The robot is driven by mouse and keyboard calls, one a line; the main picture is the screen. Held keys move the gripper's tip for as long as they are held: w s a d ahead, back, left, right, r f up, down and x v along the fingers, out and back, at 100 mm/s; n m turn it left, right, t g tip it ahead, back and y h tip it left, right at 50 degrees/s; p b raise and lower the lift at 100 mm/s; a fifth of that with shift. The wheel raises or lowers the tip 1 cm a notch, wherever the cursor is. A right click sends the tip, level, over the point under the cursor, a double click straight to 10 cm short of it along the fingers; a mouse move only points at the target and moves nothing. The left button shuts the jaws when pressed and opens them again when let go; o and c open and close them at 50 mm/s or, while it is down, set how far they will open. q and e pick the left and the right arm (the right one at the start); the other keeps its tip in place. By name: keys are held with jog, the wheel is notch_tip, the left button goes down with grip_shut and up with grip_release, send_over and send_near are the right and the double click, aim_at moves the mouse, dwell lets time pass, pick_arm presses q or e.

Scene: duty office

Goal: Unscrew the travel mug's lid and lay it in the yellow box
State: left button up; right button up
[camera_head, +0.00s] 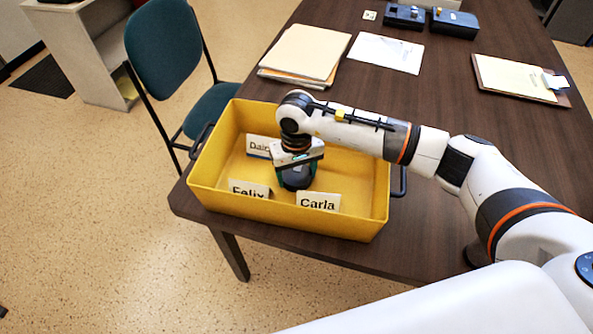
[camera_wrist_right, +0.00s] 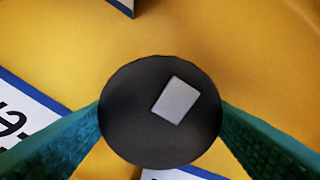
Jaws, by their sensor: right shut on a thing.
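The yellow box (camera_head: 379,200) stands at the near left corner of the dark table. My right gripper (camera_head: 296,181) reaches down into it from above. It is shut on the dark round lid (camera_head: 298,178), whose top carries a light grey rectangle. In the right wrist view the lid (camera_wrist_right: 130,125) sits between the two teal fingers, with the yellow box floor around it. I cannot tell whether the lid touches the floor. No mug body shows in either view. My left gripper is not in view.
White name cards stand in the box: one partly hidden (camera_head: 259,146), Felix (camera_head: 249,188) and Carla (camera_head: 318,202). Folders (camera_head: 305,52), a paper sheet (camera_head: 386,53), a clipboard (camera_head: 520,80) and dark desk devices (camera_head: 454,23) lie farther back. A green chair (camera_head: 162,45) stands left.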

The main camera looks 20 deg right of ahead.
jog(key=shift+f, duration=0.2)
jog(key=o, duration=1.1)
